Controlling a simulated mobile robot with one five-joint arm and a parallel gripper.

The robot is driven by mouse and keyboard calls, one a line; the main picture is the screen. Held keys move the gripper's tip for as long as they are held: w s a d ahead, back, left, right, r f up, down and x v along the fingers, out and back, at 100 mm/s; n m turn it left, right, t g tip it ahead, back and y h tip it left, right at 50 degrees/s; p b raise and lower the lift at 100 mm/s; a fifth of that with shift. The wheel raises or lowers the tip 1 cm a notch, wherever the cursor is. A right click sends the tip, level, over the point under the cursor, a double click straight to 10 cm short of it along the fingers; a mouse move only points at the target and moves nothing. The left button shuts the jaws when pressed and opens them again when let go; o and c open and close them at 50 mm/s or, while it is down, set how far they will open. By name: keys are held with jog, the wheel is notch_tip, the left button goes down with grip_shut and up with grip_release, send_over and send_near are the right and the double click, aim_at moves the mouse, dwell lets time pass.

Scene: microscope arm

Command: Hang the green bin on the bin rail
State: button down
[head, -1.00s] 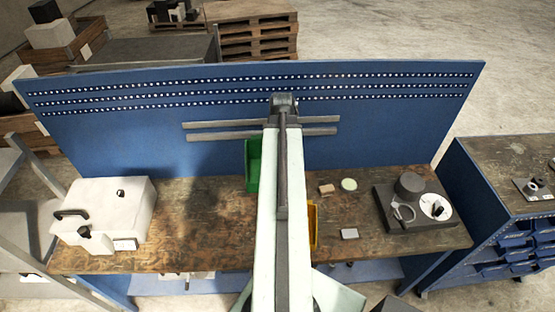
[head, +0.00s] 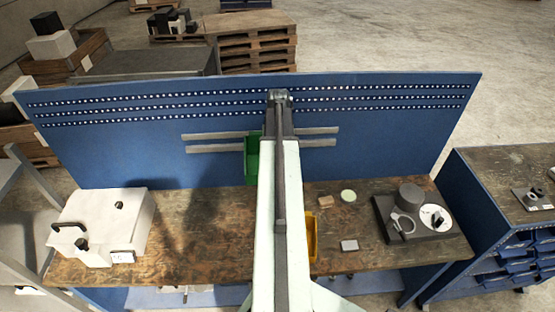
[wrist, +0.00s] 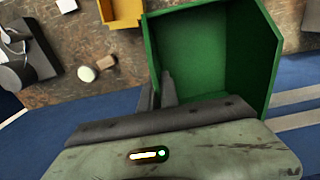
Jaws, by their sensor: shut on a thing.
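The green bin (head: 252,158) shows just left of my arm in the head view, in front of the blue back panel and overlapping the grey bin rail (head: 214,142). In the wrist view the green bin (wrist: 212,55) is large and I look into its empty inside. My gripper (wrist: 160,92) is shut on the near wall of the bin. In the head view my arm hides the gripper and the middle of the rail. The rail's two grey strips also show in the wrist view (wrist: 297,108), right of the bin. I cannot tell whether the bin touches the rail.
A yellow bin (head: 311,238) stands on the wooden bench (head: 195,235), partly behind my arm. A white machine (head: 100,225) stands at the bench's left. A dark tray (head: 440,228) with a cylinder is at the right. Small blocks and a round disc lie between.

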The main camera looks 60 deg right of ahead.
jog(key=w+d, duration=0.1)
jog(key=d, duration=0.1)
jog(key=w+d, duration=0.2)
jog(key=shift+w+d, duration=0.1)
jog(key=shift+d, duration=0.25)
jog(key=shift+d+f+b, duration=0.1)
jog(key=shift+f+b, duration=0.2)
jog(key=shift+b, duration=0.05)
jog(key=shift+f+b, duration=0.9)
jog(key=c, duration=1.5)
grip_release()
